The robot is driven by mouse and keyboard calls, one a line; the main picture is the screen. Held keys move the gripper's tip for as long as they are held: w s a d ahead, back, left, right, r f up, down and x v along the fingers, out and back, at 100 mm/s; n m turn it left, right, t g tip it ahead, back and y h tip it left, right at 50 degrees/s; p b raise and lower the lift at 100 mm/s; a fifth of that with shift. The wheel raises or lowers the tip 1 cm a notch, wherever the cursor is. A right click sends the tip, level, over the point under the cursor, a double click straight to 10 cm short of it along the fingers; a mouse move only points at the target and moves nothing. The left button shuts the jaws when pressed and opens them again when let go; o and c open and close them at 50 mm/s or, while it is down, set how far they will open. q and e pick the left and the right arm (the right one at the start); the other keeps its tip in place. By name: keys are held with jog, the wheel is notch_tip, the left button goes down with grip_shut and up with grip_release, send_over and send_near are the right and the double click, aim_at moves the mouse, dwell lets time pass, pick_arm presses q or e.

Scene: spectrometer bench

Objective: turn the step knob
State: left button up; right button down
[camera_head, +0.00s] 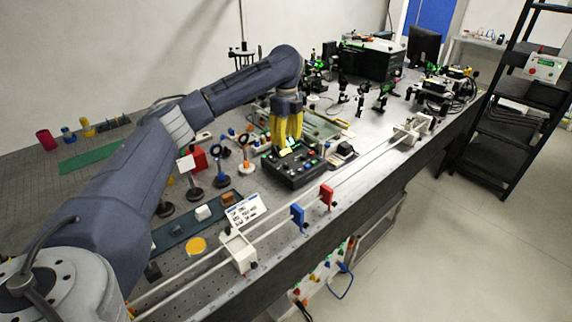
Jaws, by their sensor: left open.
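A black control box (297,177) with small coloured buttons and lit keys sits on the bench right of the picture's middle. The step knob cannot be picked out on it at this size; part of the box's top is behind my fingers. My left gripper (287,149) has yellow fingers pointing down over the back left part of the box. Its jaws are open, and I see nothing held between them. Whether the fingertips touch the box cannot be told. My right gripper is out of view.
Post-mounted optics (245,150) stand left of the box. A black instrument (370,60) is at the back.

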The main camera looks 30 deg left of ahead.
aim_at(286, 164)
pick_arm(q)
notch_tip(286, 164, down, 11)
jog(key=shift+r, duration=0.2)
dwell(0.3)
jog(key=shift+c, duration=0.2)
grip_shut()
